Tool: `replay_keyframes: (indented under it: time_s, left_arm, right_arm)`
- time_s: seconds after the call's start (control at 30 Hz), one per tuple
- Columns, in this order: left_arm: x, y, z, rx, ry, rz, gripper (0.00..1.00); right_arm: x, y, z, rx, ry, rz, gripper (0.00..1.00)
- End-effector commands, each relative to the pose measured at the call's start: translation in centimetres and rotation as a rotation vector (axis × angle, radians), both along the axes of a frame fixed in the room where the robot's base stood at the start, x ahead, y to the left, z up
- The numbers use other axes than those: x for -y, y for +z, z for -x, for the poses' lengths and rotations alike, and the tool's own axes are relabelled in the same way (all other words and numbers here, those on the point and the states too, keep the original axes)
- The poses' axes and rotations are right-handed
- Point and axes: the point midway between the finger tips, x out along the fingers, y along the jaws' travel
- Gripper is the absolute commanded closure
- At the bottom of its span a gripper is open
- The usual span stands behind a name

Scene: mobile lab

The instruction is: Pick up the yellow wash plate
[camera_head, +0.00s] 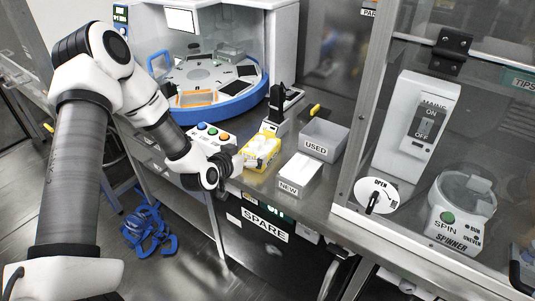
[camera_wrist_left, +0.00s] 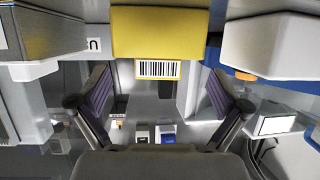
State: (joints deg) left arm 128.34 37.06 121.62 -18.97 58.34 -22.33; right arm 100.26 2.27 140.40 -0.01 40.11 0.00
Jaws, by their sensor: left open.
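The yellow wash plate (camera_head: 262,147) stands on the steel bench in the head view, between the coloured-button panel and the NEW box. In the left wrist view the yellow plate (camera_wrist_left: 160,32) is at the top centre, with a barcode label at its edge. My left gripper (camera_head: 243,163) is at the near left side of the plate, partly hidden by its own wrist. In the left wrist view my left gripper (camera_wrist_left: 158,100) has its two fingers spread wide, with nothing held between them. Whether a finger touches the plate cannot be told. My right gripper is not in view.
The NEW box (camera_head: 297,175) and the grey USED bin (camera_head: 323,139) stand just right of the plate. A black and white device (camera_head: 280,108) is behind it. The button panel (camera_head: 211,136) is to the left. A glass enclosure with a spinner (camera_head: 459,212) fills the right.

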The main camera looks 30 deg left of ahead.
Motion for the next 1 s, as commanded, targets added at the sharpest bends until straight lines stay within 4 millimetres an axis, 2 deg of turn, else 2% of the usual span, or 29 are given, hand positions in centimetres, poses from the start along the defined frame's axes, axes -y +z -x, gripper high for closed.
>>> replay_keyframes:
  time_s: [0.33, 0.6, 0.73, 0.77, 1.0]
  left_arm:
    - [0.3, -1.5, -5.2, -0.006, -0.004, -0.001, 0.0]
    - [0.3, -1.8, -5.8, -0.008, -0.002, 0.002, 0.0]
    - [0.3, -1.8, -5.8, -0.008, -0.002, 0.002, 0.46]
    - [0.3, -1.8, -5.8, -0.008, -0.002, 0.002, 0.49]
    - [0.3, -1.8, -5.7, -0.009, -0.002, 0.002, 0.49]
  right_arm:
    - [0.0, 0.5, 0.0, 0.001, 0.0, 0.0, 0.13]
    - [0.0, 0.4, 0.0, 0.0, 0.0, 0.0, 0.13]
    - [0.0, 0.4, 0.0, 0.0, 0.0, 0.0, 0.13]
    - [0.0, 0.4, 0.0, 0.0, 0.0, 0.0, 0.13]
    - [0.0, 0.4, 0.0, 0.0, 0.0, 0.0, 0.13]
